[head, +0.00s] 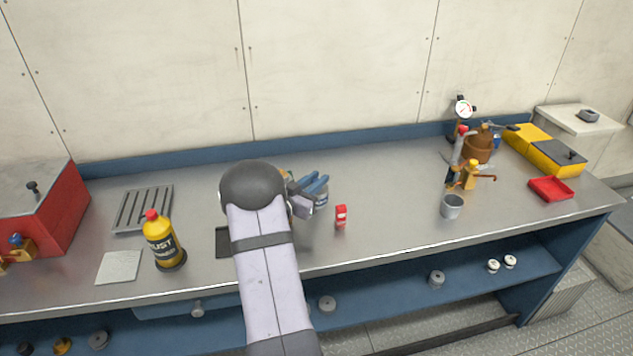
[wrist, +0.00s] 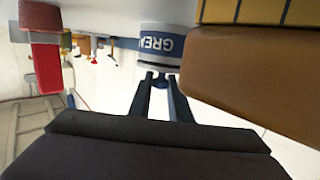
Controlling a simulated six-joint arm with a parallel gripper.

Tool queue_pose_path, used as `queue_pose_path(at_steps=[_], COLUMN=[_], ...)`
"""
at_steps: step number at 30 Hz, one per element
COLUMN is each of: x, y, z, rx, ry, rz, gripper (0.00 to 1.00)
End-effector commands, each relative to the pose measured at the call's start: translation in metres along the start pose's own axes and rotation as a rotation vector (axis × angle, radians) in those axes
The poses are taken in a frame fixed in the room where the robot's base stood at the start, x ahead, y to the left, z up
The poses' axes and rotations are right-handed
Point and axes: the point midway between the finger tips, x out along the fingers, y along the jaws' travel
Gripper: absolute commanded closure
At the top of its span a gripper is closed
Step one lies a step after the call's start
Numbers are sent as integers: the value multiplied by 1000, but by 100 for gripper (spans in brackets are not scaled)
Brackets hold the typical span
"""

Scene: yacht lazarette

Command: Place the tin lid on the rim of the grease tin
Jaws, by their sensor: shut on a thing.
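In the head view a small part of the tin (head: 321,200) shows beside my gripper, on the grey bench. My gripper (head: 317,184) is at the tin; in the wrist view its two fingers (wrist: 161,88) are shut on a small dark blue piece, apparently the knob of the tin lid (wrist: 160,68). The lid lies at the tin's rim end. I cannot tell whether lid and rim touch.
A brown block (wrist: 245,82) is close beside the fingers in the wrist view. A yellow bottle (head: 159,238) is to the left; a grey cup (head: 452,207) is farther right. The bench between packet and cup is clear.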

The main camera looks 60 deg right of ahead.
Motion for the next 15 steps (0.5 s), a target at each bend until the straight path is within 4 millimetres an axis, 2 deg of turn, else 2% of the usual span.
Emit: queue_pose_path(at_steps=[1,2,3,15], x=[-1,-1,-1,-2], y=[4,4,4,4], z=[17,17,18,16], rx=[-17,-17,-18,-17], ry=[-26,-27,-28,-29], rz=[3,3,3,3], gripper=[100,76,66,64])
